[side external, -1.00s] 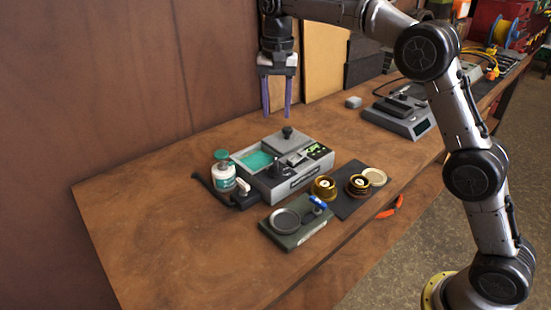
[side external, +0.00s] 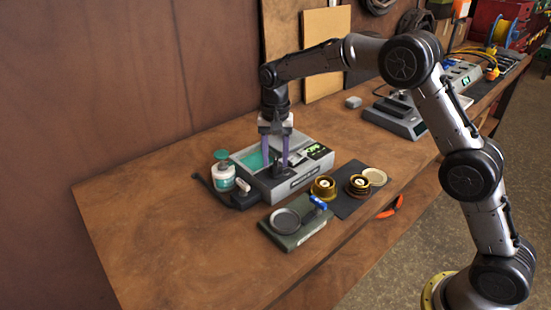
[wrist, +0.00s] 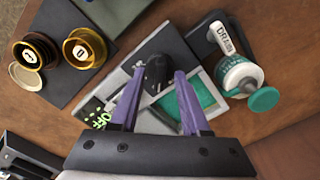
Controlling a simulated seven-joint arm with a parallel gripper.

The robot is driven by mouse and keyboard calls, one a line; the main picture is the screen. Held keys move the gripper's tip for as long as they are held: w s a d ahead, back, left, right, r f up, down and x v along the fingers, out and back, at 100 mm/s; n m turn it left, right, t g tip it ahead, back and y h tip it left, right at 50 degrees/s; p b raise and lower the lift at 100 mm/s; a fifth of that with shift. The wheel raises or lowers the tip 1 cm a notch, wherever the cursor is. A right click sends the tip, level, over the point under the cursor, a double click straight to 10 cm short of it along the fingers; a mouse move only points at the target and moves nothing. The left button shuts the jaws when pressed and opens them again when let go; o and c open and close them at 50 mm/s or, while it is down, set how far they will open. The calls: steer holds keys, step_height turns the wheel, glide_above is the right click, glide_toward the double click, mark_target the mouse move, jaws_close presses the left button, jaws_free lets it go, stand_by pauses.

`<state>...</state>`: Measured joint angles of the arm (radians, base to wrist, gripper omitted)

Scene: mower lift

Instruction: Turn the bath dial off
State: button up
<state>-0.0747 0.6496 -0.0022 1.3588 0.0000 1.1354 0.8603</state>
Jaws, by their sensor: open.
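The bath is a grey box (side external: 300,182) with a green-lined basin (side external: 250,160) that holds something teal, also seen in the wrist view (wrist: 205,92). A black dial (wrist: 157,72) sits on its top; in the side view the dial (side external: 279,171) is partly hidden by my fingers. My gripper (side external: 275,164) points down at the dial with its purple fingers open. In the wrist view the fingers (wrist: 160,70) stand on either side of the dial; whether they touch it I cannot tell. A dark panel (wrist: 97,114) shows green marks resembling "OFF".
A white bottle with a teal cap (side external: 223,175) and a black handle labelled DRAIN (wrist: 222,37) stand beside the bath. Two brass pieces (side external: 323,187) (side external: 358,184) and a dish on a green-grey block (side external: 298,228) are in front. The table's left side is clear.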

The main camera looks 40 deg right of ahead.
steer(key=shift+f, duration=0.25)
jaws_close()
steer(key=shift+n, duration=0.3)
steer(key=n, duration=0.4)
steer(key=shift+r+n, duration=0.1)
steer(key=shift+n, duration=2)
